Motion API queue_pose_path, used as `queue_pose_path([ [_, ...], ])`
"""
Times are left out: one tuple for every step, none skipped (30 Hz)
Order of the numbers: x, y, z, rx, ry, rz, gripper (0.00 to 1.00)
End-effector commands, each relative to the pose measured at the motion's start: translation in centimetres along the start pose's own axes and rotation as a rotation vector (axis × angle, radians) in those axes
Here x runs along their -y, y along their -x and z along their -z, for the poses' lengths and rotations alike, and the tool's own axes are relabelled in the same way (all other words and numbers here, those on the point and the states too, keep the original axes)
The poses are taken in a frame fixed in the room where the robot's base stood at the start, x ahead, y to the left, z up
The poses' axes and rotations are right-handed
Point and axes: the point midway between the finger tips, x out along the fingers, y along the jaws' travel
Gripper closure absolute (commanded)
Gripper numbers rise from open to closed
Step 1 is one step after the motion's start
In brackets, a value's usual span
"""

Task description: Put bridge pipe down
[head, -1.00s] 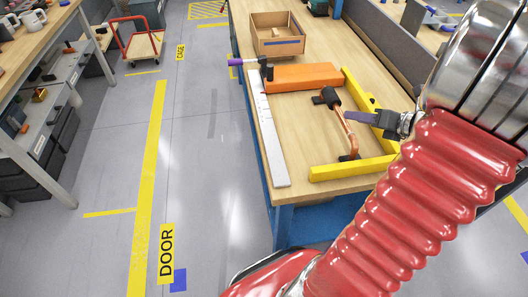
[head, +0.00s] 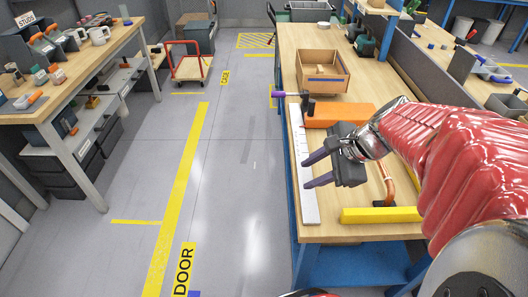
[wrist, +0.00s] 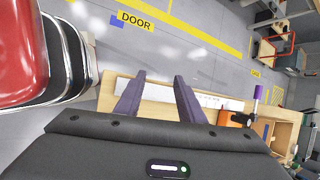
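The bridge pipe (head: 388,182), a bent copper-coloured pipe, lies on the wooden workbench behind the yellow bar. My arm and gripper cover much of it in the head view, and I cannot make it out in the wrist view. My gripper (head: 305,172) is open, with its two purple fingers apart and nothing between them. It is above the bench's left edge, over the white ruler-like strip (head: 308,207), apart from the pipe. In the wrist view my gripper (wrist: 160,76) is also empty, with the strip and floor beyond.
The yellow bar (head: 375,215) lies at the bench's near end. An orange block (head: 335,115), a purple-handled tool (head: 292,94) and an open wooden box (head: 322,84) are farther back. The aisle floor (head: 235,180) to the left is clear.

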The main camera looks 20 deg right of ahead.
Motion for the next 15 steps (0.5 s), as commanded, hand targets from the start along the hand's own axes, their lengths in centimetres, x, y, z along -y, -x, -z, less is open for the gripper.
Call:
queue_pose_path([
  [-0.5, 0.1, -1.2, -0.013, 0.094, -0.015, 0.64],
  [-0.8, 0.1, -1.7, -0.02, 0.148, -0.025, 0.64],
  [-1.1, 0.2, -2.4, -0.031, 0.22, -0.037, 0.64],
  [-1.5, 0.2, -2.8, -0.039, 0.274, -0.048, 0.64],
  [-1.8, 0.3, -3.3, -0.047, 0.327, -0.056, 0.64],
  [-2.2, 0.3, -3.8, -0.057, 0.399, -0.068, 0.64],
  [-2.5, 0.4, -4.3, -0.065, 0.455, -0.076, 0.64],
  [-2.7, 0.5, -4.6, -0.073, 0.508, -0.085, 0.64],
  [-3.1, 0.7, -5.2, -0.084, 0.58, -0.095, 0.64],
  [-3.4, 0.8, -5.5, -0.091, 0.634, -0.102, 0.64],
  [-3.7, 0.9, -5.9, -0.099, 0.688, -0.11, 0.64],
  [-4.0, 1.0, -6.3, -0.109, 0.76, -0.12, 0.64],
  [-4.3, 1.1, -6.7, -0.116, 0.813, -0.126, 0.64],
  [-4.5, 1.3, -6.9, -0.125, 0.867, -0.133, 0.64],
  [-4.8, 1.4, -7.3, -0.135, 0.939, -0.142, 0.64],
])
